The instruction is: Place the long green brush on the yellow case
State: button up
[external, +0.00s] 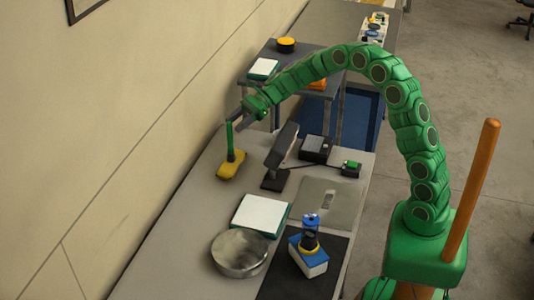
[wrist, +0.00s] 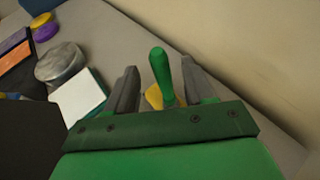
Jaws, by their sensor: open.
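The long green brush (external: 229,139) stands nearly upright with its lower end at the yellow case (external: 228,171) on the grey bench. The brush appears to rest on the case. In the wrist view the rounded green brush (wrist: 161,75) shows between my two fingers, with a bit of the yellow case (wrist: 153,97) beside its base. My gripper (external: 240,114) is open, at the top of the brush. In the wrist view my gripper (wrist: 159,66) has a finger on each side of the brush, with visible gaps. The rest of the case is hidden there by my gripper.
A dark angled stand (external: 281,150) is just right of the case, with small black boxes (external: 315,148) beyond. A white-topped green box (external: 261,214), a round metal pan (external: 240,252) and a blue-and-white item (external: 308,256) are nearer. The wall (external: 90,150) runs along the left.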

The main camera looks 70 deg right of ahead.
jog(key=v, duration=0.6)
jog(key=shift+d, duration=0.2)
jog(key=shift+a+r, duration=0.1)
jog(key=shift+r, duration=0.05)
jog(key=s+a+r+n+g, duration=0.1)
jog(key=a+r+n, duration=0.15)
jog(key=a, duration=0.45)
jog(key=s+a+r+n+g, duration=0.1)
jog(key=a+r+n, duration=0.15)
jog(key=a, duration=0.55)
jog(key=s+a+f+n+g+h, duration=0.1)
jog(key=s+a+n+g, duration=0.3)
jog(key=s, duration=0.6)
jog(key=s+d+f+n+g+h, duration=0.1)
jog(key=s+n, duration=0.4)
jog(key=s, duration=0.8)
jog(key=s+d+f+n+g+h, duration=0.1)
jog(key=s+d+f+n+h, duration=0.2)
jog(key=s, duration=1)
jog(key=s+d+f+n+g+h, duration=0.1)
jog(key=s+d+f+n+h, duration=0.2)
jog(key=s+n, duration=0.5)
jog(key=s+d+h, duration=0.1)
jog(key=s+h, duration=0.1)
jog(key=s, duration=0.2)
jog(key=shift+s+g+h, duration=0.4)
jog(key=shift+d, duration=0.1)
